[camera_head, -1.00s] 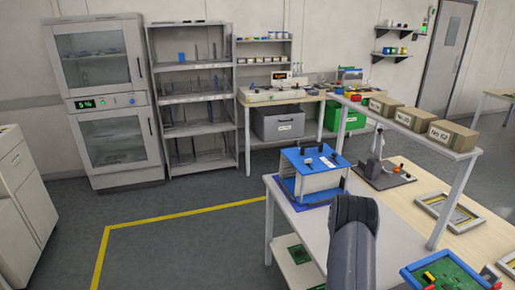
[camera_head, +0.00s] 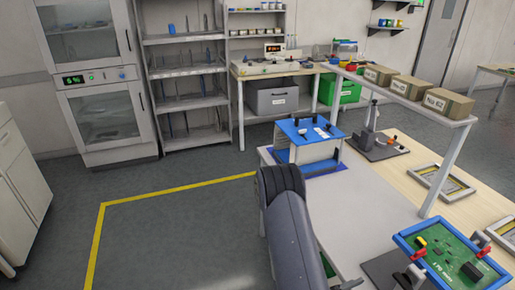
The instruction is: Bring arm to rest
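A dark grey link of my arm (camera_head: 285,225) rises from the bottom middle of the head view. It stands in front of the left edge of the white table (camera_head: 350,212) and hides part of it. My gripper is outside the picture, so its state and anything in it do not show.
A blue-topped box (camera_head: 310,130) stands on the table's far part. A green circuit board in a blue frame (camera_head: 438,262) is at the lower right. A raised shelf with several cardboard boxes (camera_head: 447,104) runs along the right. The floor inside the yellow line (camera_head: 185,188) is clear.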

